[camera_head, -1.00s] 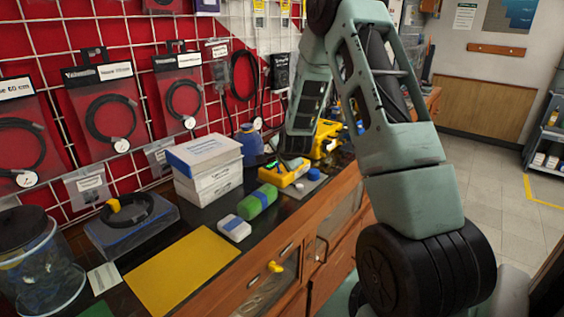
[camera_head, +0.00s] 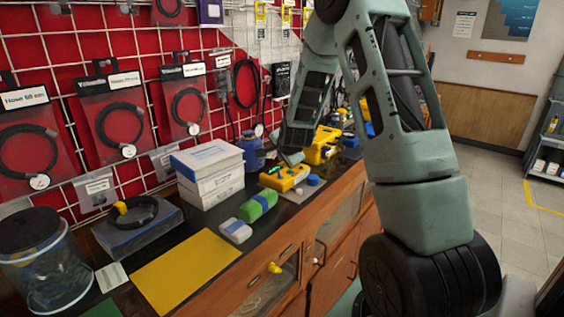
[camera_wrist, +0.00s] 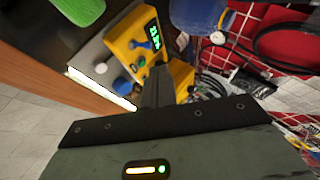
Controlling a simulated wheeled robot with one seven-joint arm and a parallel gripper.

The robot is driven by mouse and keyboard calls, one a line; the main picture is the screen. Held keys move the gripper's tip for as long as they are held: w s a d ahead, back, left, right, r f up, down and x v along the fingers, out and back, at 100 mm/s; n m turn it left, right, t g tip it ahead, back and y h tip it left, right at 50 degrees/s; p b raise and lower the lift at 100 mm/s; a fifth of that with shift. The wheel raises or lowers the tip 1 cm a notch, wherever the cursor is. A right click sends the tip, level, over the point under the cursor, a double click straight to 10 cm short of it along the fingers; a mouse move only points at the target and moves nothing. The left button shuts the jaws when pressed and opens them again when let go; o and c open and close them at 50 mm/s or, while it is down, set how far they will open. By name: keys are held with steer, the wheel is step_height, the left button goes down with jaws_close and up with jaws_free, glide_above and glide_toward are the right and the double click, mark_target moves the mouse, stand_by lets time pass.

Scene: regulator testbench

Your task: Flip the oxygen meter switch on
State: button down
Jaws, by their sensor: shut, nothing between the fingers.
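The oxygen meter appears to be the yellow box (camera_head: 283,178) on the dark bench; in the wrist view (camera_wrist: 122,43) its green display is lit with digits. A blue lever-like part (camera_wrist: 143,45), probably the switch, stands on its face beside the display. A small green part (camera_wrist: 133,68) and a pale knob (camera_wrist: 141,62) are nearby. My gripper (camera_wrist: 159,72) is shut and empty, its tips close to the meter's display side; contact cannot be told. In the head view my gripper (camera_head: 292,158) is just above and behind the meter, its fingers hard to make out.
A grey pad (camera_head: 297,196) with a blue cap (camera_head: 313,180) lies beside the meter. A green block (camera_head: 259,206), white boxes (camera_head: 209,172) and a blue bottle (camera_head: 252,147) stand nearby. Another yellow device (camera_head: 323,146) is behind. A red wall with wire grid borders the bench.

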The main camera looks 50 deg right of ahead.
steer(key=w+r+v, duration=0.1)
steer(key=v, duration=0.6)
steer(key=shift+b, duration=0.4)
steer(key=shift+a, duration=0.1)
steer(key=s+a+n+g+y, duration=0.15)
steer(key=a+n, duration=0.25)
steer(key=a, duration=0.6)
steer(key=s+a+f+n+y, duration=0.1)
steer(key=s+a+n+y, duration=0.3)
steer(key=a, duration=0.7)
steer(key=s+a+n+g+y, duration=0.1)
steer(key=a+n, duration=0.4)
steer(key=a, duration=0.5)
steer(key=s+a+n+g, duration=0.2)
steer(key=s+a+n, duration=0.2)
steer(key=s, duration=0.3)
steer(key=s+a+n+g, duration=0.1)
steer(key=s+a+n, duration=0.3)
steer(key=s, duration=0.4)
steer(key=s+a+f+n+g, duration=0.1)
steer(key=s+a+n+g, duration=0.1)
steer(key=s+n, duration=0.4)
steer(key=shift+s+a+g, duration=0.35)
steer(key=shift+s+a, duration=0.55)
steer(key=shift+s, duration=0.1)
steer(key=shift+f+h, duration=0.1)
steer(key=shift+h, duration=0.15)
